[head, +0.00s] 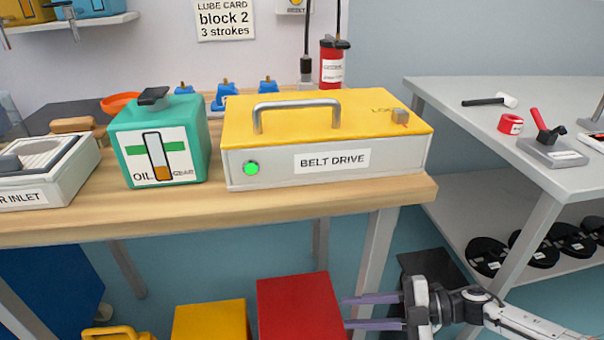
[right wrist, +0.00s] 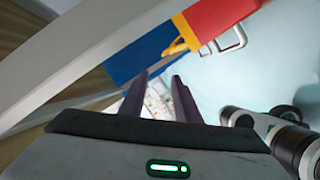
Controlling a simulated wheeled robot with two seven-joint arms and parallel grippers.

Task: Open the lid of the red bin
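The red bin (head: 300,305) stands low in front of the workbench, at the bottom of the head view. Its top looks flat and closed, and its lower part is cut off by the frame. In the right wrist view a red surface, likely the same bin (right wrist: 222,16), shows at the upper right. My right gripper (head: 347,312) is just right of the red bin, its two purple fingers apart and pointing at the bin's right side. I cannot tell whether they touch it. The fingers also show apart and empty in the wrist view (right wrist: 160,78). My left gripper is not in view.
A yellow bin (head: 210,320) stands left of the red one. The wooden workbench (head: 270,205) is above, with the belt drive box (head: 330,145) and green oil can (head: 160,140). A grey side table (head: 510,120) with a lower shelf is on the right.

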